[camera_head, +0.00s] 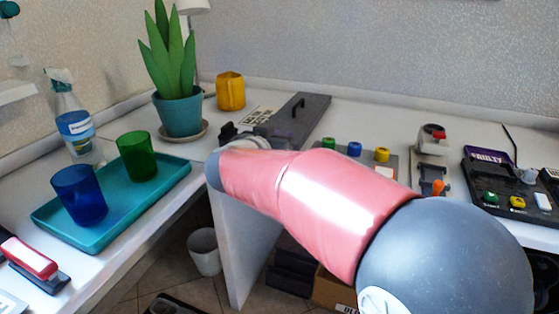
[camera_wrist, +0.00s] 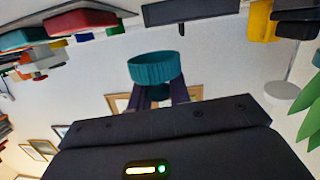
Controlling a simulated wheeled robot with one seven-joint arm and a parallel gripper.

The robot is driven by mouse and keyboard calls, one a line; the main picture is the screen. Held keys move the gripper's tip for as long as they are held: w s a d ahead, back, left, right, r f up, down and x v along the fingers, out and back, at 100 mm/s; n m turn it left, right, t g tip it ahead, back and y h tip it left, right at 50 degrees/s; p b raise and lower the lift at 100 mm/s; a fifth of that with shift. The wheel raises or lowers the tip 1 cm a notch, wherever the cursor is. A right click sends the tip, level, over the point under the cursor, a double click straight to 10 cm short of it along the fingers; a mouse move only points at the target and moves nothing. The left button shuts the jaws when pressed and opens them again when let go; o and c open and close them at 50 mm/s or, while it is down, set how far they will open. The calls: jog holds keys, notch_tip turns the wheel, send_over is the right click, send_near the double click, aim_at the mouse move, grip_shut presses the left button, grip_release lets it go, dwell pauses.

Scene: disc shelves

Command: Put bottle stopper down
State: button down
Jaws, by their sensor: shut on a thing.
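The bottle stopper (camera_wrist: 155,68) looks like a short teal ribbed cap in the wrist view. My gripper (camera_wrist: 165,93) is shut on it, with the dark fingers just below it in the picture. In the head view my gripper (camera_head: 232,133) shows only as a small dark part beyond my pink arm, over the back of the desk near the plant. The stopper cannot be made out in the head view.
A teal tray (camera_head: 110,226) holds a blue cup (camera_head: 79,195) and a green cup (camera_head: 137,156). A potted plant (camera_head: 180,110), yellow cup (camera_head: 230,91) and grey board (camera_head: 296,112) stand nearby. Devices with coloured knobs (camera_head: 383,155) stand right. Some white desk (camera_head: 225,117) is clear.

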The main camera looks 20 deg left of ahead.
jog(key=shift+f+b, duration=0.45)
jog(key=shift+f, duration=2.05)
jog(key=c, duration=1.3)
grip_release()
jog(key=shift+f, duration=0.1)
jog(key=v, duration=1.2)
